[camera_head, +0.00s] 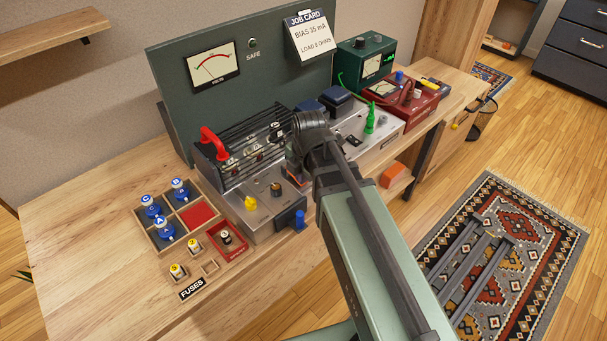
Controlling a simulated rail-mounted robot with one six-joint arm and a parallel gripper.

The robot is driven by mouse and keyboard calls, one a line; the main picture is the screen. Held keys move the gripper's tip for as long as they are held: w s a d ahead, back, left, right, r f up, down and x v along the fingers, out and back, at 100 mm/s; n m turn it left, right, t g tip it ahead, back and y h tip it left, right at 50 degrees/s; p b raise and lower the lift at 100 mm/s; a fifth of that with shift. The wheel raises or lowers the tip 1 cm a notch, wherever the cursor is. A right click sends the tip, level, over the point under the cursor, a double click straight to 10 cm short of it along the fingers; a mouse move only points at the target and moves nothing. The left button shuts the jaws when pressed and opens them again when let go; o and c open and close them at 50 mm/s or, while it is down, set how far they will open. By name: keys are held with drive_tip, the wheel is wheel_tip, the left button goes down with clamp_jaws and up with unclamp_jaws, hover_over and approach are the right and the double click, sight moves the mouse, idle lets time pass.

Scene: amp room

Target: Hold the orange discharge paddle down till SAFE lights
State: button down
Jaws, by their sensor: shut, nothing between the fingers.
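An orange block (392,175), paddle-like, shows at the bench's front edge, right of my arm; I cannot tell how it is mounted. My gripper (296,166) is over the front of the amplifier chassis (262,205), left of the orange block and apart from it. It is shut with nothing held, and my wrist hides most of it. The SAFE lamp (253,43) on the green back panel (190,115) looks dark green, not clearly lit. The meter (211,67) left of it shows a red needle.
A divided wooden tray (163,238) with blue lettered pieces, loose fuses (177,271) and a red box (230,243) lie at left. Instruments (366,62) stand at back right. The bench's left end is clear.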

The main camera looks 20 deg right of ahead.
drive_tip(key=shift+r, duration=0.1)
idle(0.7)
drive_tip(key=shift+r+p, duration=0.7)
drive_tip(key=shift+p, duration=0.1)
wheel_tip(320, 180, up, 14)
drive_tip(key=p, duration=1.4)
